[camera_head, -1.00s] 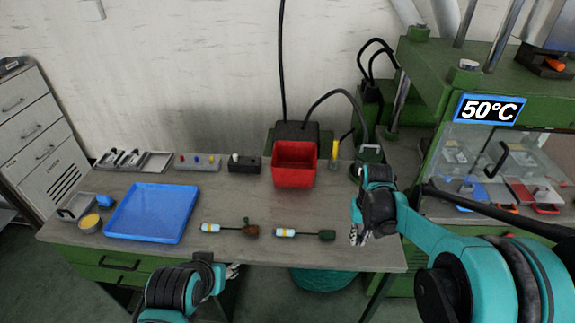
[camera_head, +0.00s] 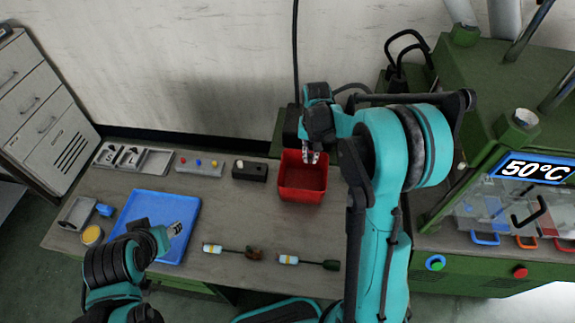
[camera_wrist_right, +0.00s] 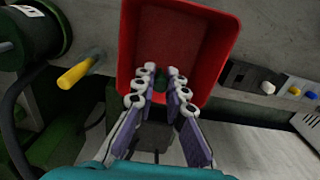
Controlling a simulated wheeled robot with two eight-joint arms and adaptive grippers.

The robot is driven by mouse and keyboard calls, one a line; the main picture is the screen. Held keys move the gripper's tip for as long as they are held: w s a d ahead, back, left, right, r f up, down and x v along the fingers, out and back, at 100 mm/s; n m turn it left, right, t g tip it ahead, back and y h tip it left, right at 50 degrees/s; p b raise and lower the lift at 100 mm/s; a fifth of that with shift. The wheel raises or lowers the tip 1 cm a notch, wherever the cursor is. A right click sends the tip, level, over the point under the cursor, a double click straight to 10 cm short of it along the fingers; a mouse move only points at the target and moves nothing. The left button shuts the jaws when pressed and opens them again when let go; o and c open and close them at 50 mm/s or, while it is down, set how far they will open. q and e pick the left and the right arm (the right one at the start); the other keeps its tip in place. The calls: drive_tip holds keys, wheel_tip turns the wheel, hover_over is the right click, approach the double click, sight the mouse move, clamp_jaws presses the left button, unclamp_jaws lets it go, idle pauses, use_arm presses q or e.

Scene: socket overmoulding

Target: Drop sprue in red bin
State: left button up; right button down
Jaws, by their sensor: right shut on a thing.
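The red bin (camera_head: 302,190) stands at the back of the workbench, and its inside fills the middle of the right wrist view (camera_wrist_right: 215,35). My right gripper (camera_head: 311,157) is over the bin's opening, pointing down into it. In the right wrist view its fingers (camera_wrist_right: 160,79) are close together on a small dark green piece (camera_wrist_right: 162,78), which seems to be the sprue and is mostly hidden by the fingertips. My left gripper (camera_head: 175,230) is above the right part of the blue tray (camera_head: 180,205); its finger gap is too small to judge.
A black block (camera_head: 249,171) and a grey button box (camera_head: 200,164) stand left of the bin. The green press (camera_head: 500,105) showing 50°C is at the right. A yellow-handled item (camera_wrist_right: 77,74) is beside the bin.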

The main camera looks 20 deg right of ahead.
drive_tip(key=shift+f+b, duration=0.35)
drive_tip(key=shift+f, duration=0.05)
wheel_tip(320, 180, down, 5)
drive_tip(key=b, duration=0.3)
drive_tip(key=c, duration=1.5)
unclamp_jaws()
wheel_tip(320, 180, up, 12)
